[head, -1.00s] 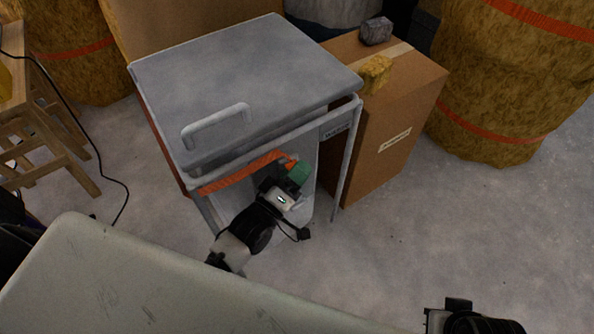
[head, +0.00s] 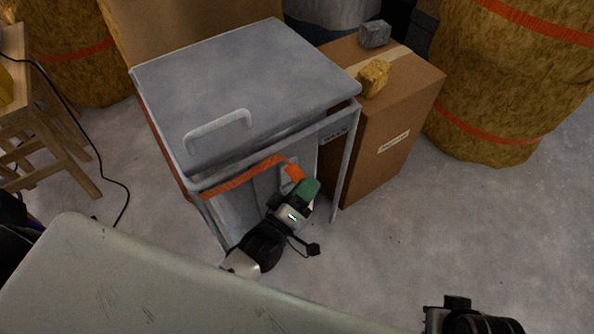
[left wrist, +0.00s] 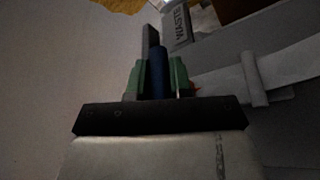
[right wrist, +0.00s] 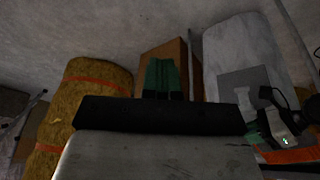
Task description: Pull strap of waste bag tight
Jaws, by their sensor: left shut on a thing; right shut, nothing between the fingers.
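The waste bag stand (head: 245,85) is a grey lidded frame holding a grey bag (head: 262,190). The orange strap (head: 240,178) runs along the bag's upper front below the lid; its orange end (head: 293,172) bends down at the right, by my left gripper (head: 308,188). My left gripper is shut in front of the bag. In the left wrist view, a dark blue piece (left wrist: 158,72) shows between its green fingers; I cannot tell whether it is part of the strap. My right gripper (right wrist: 162,78) is shut and empty, its green fingers together, away from the stand.
A cardboard box (head: 395,130) stands right of the stand, with a yellow block (head: 374,77) and a grey block (head: 375,34) on top. A large yellow-brown bale (head: 490,80) is further right. A wooden stool (head: 40,140) is at left. The floor at right is clear.

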